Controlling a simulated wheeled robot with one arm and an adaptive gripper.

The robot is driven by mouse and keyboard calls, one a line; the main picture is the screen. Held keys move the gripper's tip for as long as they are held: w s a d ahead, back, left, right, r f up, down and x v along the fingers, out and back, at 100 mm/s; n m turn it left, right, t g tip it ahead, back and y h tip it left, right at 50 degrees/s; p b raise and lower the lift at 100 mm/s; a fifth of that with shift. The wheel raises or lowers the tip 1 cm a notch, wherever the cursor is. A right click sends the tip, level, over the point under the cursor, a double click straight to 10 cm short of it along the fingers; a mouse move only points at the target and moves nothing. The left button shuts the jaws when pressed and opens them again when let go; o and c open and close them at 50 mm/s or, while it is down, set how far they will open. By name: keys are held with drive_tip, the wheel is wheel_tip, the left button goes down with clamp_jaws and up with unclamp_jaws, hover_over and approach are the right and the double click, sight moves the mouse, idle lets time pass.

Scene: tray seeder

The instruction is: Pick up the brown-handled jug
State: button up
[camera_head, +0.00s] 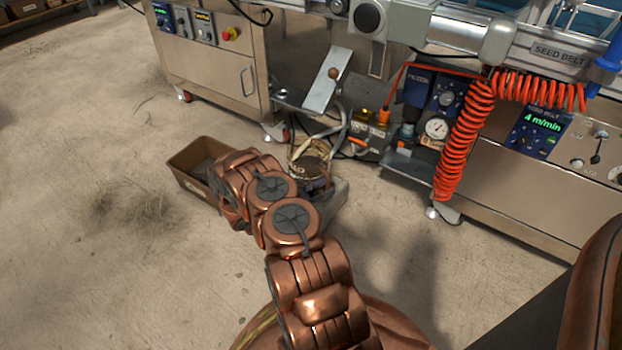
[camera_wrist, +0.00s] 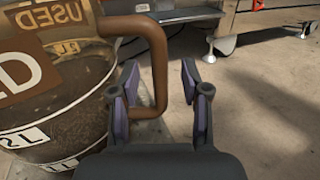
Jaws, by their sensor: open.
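The jug (camera_wrist: 50,95) fills the left of the wrist view. It is see-through with dark contents, white scale marks and a brown label reading "USED". Its brown handle (camera_wrist: 158,60) loops out to the right. My gripper (camera_wrist: 160,88) is open, and the upright part of the handle shows between its two fingers. The left finger overlaps the handle's lower end in the picture; I cannot tell whether they touch. In the head view the jug (camera_head: 308,160) stands beyond my arm, which hides part of it and most of the gripper.
A brown open bin (camera_head: 185,178) sits on the floor left of the jug. A pale low block (camera_head: 338,203) shows beneath the jug. The seeder machine (camera_head: 205,75) with hoses and an orange coiled line (camera_head: 462,140) stands behind. The floor at left is clear.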

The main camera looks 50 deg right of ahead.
drive_tip(key=shift+x, duration=0.95)
clamp_jaws()
